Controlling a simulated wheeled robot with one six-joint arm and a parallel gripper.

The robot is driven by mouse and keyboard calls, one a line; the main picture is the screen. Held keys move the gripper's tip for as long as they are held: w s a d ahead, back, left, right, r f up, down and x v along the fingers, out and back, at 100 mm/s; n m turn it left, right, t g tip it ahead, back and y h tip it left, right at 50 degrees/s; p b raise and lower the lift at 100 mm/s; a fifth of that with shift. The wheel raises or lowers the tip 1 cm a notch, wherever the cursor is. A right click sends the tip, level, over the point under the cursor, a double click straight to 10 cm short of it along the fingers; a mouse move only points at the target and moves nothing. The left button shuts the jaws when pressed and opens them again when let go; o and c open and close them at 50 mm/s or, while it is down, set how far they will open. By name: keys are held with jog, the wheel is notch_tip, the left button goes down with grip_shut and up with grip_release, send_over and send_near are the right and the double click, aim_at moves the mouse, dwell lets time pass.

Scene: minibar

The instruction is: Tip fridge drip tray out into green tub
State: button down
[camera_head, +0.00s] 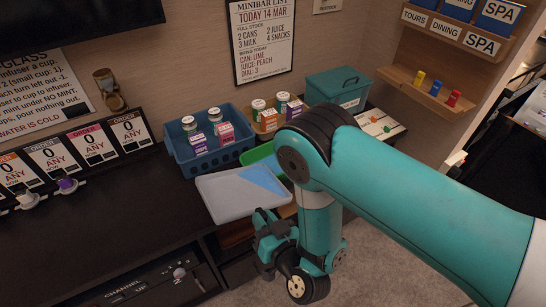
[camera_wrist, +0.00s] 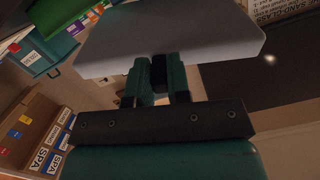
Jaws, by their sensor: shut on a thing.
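The drip tray (camera_head: 222,195) is a shallow pale grey tray with a blue patch over its right part, which may be water. It is at the front edge of the dark counter in the head view and looks roughly level. My gripper (camera_head: 272,232) is at its near edge. In the wrist view my gripper (camera_wrist: 158,82) is shut on the edge of the grey tray (camera_wrist: 180,40). The green tub (camera_head: 258,153) is just behind the tray, mostly hidden by the tray and my arm. A green strip, probably the tub, shows in the wrist view (camera_wrist: 62,14).
A blue crate (camera_head: 179,153) with cans and cartons stands behind the tray. A wooden tray (camera_head: 266,131) with more cans and cartons and a teal lidded box (camera_head: 338,87) stand farther right. The counter (camera_head: 110,225) left of the tray is clear.

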aim_at(270, 204)
jog(key=shift+w+d+r+p, duration=0.15)
jog(key=shift+w+r+p, duration=0.2)
jog(key=shift+p, duration=0.1)
jog(key=shift+w+d+r+m+p, duration=0.1)
jog(key=shift+w+r+m+p, duration=0.1)
jog(key=shift+m+p, duration=0.15)
jog(key=shift+r, duration=0.1)
jog(key=shift+w+d+r+m+g+p, duration=0.25)
jog(key=shift+w+r+g+p, duration=0.2)
jog(key=shift+p, duration=0.25)
jog(key=shift+w+d+r+p, duration=0.15)
jog(key=shift+w+r+p, duration=0.2)
jog(key=shift+r+p, duration=0.15)
jog(key=shift+w+d+r+m, duration=0.1)
jog(key=shift+w+r+m, duration=0.1)
jog(key=shift+w+m, duration=0.1)
jog(key=shift+w+d+r+g+p, duration=0.3)
jog(key=shift+w+r+p, duration=0.2)
jog(key=shift+p, duration=0.2)
jog(key=shift+w+m+b, duration=0.15)
jog(key=shift+m+b, duration=0.15)
